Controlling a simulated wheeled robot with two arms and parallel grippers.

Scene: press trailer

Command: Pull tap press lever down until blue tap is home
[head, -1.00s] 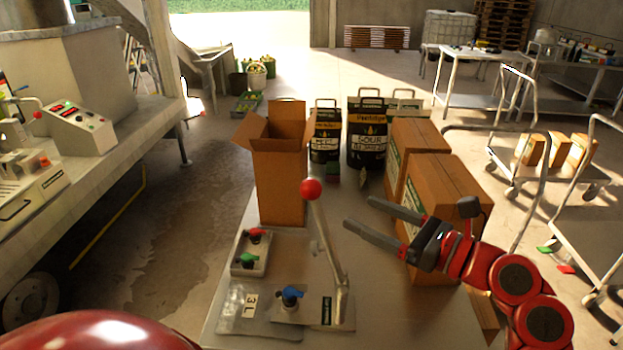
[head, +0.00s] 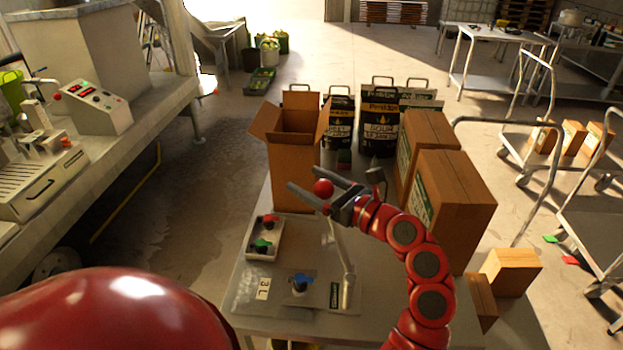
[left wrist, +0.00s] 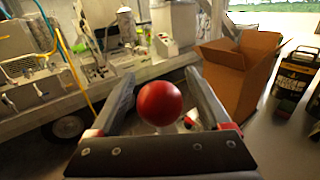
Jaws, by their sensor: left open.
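The tap press lever (head: 342,250) is a grey metal arm standing raised, leaning slightly left, with a red ball knob (head: 323,187) on top. My left gripper (head: 303,178) is open, with its fingers on either side of the knob. In the left wrist view the red ball (left wrist: 160,103) sits between the two open fingers, near the palm; whether anything touches it I cannot tell. The blue tap (head: 301,282) stands by the lever's base on a flat pouch (head: 258,293) marked 3 L. How deep it is seated I cannot tell. My right gripper is not in view.
A tray (head: 252,248) with a red and a green tap is behind the pouch. An open tall carton (head: 292,165) stands behind the lever. Closed cartons (head: 455,205) stand at the right of the table. The floor to the left is clear.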

